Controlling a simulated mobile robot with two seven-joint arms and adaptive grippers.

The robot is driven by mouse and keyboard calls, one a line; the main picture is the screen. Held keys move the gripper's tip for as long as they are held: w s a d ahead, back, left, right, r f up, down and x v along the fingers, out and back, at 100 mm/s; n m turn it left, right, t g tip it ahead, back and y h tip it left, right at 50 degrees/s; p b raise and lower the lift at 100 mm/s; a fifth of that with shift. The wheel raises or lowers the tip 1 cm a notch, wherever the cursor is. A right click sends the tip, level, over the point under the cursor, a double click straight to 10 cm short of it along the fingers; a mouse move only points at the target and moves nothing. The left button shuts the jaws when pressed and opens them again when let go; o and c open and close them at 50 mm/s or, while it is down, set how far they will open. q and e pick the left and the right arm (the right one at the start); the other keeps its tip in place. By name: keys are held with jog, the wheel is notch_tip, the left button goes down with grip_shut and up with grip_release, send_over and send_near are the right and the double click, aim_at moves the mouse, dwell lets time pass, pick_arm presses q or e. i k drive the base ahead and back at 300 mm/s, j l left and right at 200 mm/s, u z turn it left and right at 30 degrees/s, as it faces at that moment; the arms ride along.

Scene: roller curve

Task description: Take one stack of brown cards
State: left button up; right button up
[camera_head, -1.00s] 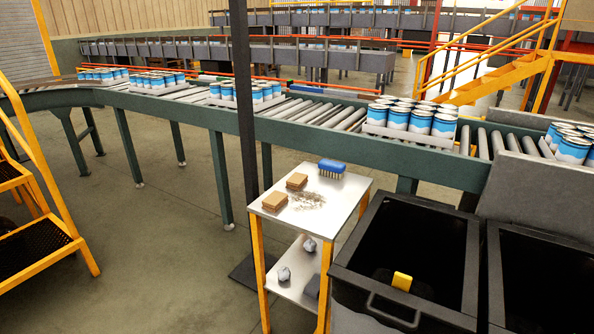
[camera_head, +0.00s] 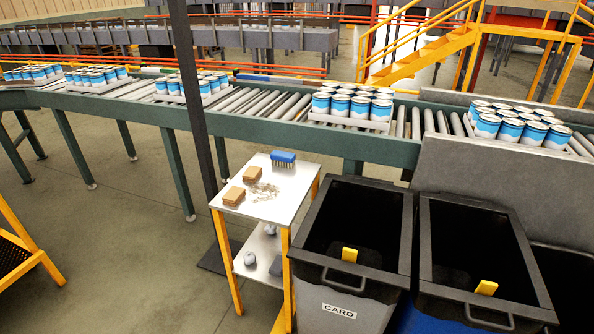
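Two small stacks of brown cards lie on the top of a small metal table with yellow legs (camera_head: 287,203). The nearer stack (camera_head: 234,196) is by the table's left edge. The farther stack (camera_head: 252,174) is just behind it, a little to the right. Neither of my grippers shows in the head view.
A blue brush (camera_head: 283,157) and a patch of debris (camera_head: 263,191) share the tabletop. Crumpled pieces (camera_head: 249,258) lie on the lower shelf. A dark post (camera_head: 191,100) and roller conveyor (camera_head: 260,128) stand behind.

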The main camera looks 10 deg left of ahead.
aim_at(251, 173)
jog(key=i+j+z, duration=0.2)
jog(key=j+z, duration=0.25)
jog(key=j, duration=0.15)
jog(key=j+z, duration=0.2)
jog(key=j, duration=0.15)
jog(key=i+j+z, duration=0.1)
jog(key=j, duration=0.45)
jog(key=j+z, duration=0.1)
jog(key=j, duration=0.4)
jog(key=i, duration=0.05)
